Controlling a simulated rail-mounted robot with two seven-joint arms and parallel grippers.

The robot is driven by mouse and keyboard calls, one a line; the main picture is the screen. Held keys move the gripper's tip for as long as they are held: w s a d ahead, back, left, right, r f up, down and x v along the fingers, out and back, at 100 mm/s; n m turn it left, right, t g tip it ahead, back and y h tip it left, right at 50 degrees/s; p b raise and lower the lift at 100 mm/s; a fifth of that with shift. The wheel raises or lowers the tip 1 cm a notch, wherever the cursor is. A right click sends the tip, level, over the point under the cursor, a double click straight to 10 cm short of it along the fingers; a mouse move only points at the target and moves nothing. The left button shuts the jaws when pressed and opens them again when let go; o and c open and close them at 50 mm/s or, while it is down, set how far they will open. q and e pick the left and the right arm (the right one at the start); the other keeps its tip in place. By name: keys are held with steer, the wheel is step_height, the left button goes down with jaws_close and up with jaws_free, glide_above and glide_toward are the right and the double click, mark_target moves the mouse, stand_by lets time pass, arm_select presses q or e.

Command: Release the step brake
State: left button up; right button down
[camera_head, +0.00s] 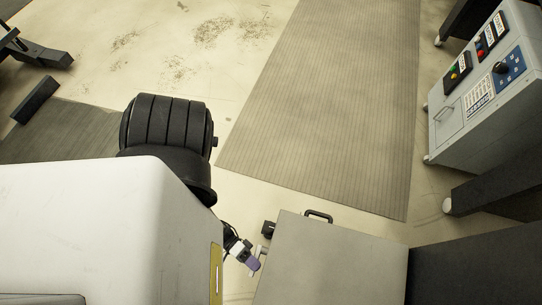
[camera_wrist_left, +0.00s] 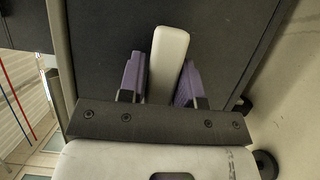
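The step unit is a box with a flat grey top (camera_head: 335,262), at the bottom of the head view. A pale lever (camera_head: 258,251) sticks out at its left side, and I take it to be the step brake. My left gripper (camera_head: 246,257), with purple fingers, is right at this lever. In the left wrist view the pale lever (camera_wrist_left: 168,60) stands slightly tilted between the two fingers of my left gripper (camera_wrist_left: 160,84). The fingers are close to both its sides; whether they press on it I cannot tell. My right gripper is not in view.
A black handle (camera_head: 318,215) sits at the step's far edge. A grey control cabinet (camera_head: 480,110) with buttons stands at the right. A ribbed grey mat (camera_head: 325,100) covers free floor beyond the step. A dark panel (camera_wrist_left: 95,40) lies close behind the lever.

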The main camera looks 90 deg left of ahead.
arm_select(q)
steer(key=o, duration=0.4)
steer(key=shift+c, duration=0.2)
steer(key=shift+s+a, duration=0.35)
steer(key=v, duration=1.3)
